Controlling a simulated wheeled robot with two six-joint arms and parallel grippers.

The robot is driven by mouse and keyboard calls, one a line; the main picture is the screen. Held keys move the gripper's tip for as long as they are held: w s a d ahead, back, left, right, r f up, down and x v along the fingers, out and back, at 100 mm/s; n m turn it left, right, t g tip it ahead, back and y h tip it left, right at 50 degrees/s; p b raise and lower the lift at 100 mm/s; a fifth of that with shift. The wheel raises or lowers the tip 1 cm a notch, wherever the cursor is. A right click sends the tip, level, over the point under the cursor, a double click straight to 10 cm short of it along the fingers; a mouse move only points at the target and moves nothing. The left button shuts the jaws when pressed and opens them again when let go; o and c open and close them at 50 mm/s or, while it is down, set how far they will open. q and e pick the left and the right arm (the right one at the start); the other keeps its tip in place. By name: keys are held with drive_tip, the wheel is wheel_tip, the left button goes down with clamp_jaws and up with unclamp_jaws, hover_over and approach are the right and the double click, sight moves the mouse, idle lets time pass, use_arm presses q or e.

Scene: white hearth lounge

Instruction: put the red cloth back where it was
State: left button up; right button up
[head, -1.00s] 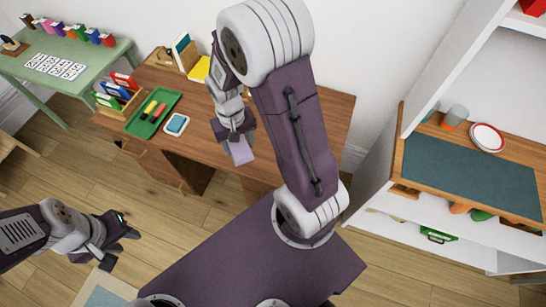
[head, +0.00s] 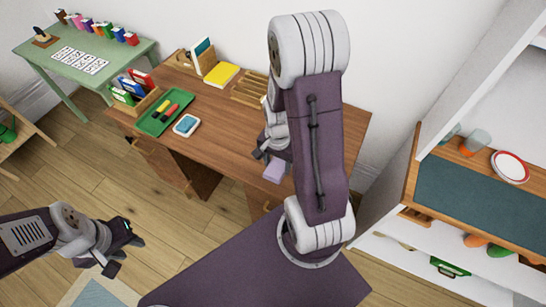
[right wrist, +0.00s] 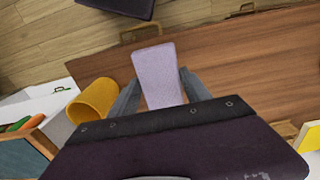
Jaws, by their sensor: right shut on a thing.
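I see no red cloth in either view. My right gripper (head: 266,157) is shut on a flat lilac block (head: 273,171), held at the front edge of the brown desk (head: 225,136). In the right wrist view the lilac block (right wrist: 160,75) sits between the two fingers of my right gripper (right wrist: 158,88). My right arm hides part of the desk in the head view. My left gripper (head: 128,250) is open and empty, above the floor at the lower left.
The desk holds a green tray (head: 164,112), a white dish with a blue sponge (head: 187,125), a yellow book (head: 221,75) and a wooden rack (head: 249,89). A yellow-orange cup (right wrist: 93,100) shows beside the gripper. A white shelf unit (head: 400,185) stands right.

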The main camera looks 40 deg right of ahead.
drive_tip(key=w+d+f, duration=0.1)
drive_tip(key=w, duration=0.1)
drive_tip(key=w+d+f, duration=0.1)
drive_tip(key=w+f, duration=0.1)
drive_tip(key=w+d+f, duration=0.1)
drive_tip(key=w, duration=0.1)
drive_tip(key=shift+w+d+f, duration=0.1)
drive_tip(key=shift+w+f, duration=0.25)
drive_tip(key=shift+f, duration=2.1)
drive_tip(key=shift+f+b, duration=0.1)
drive_tip(key=shift+b, duration=0.2)
drive_tip(key=o, duration=1.5)
drive_tip(key=shift+c, duration=0.2)
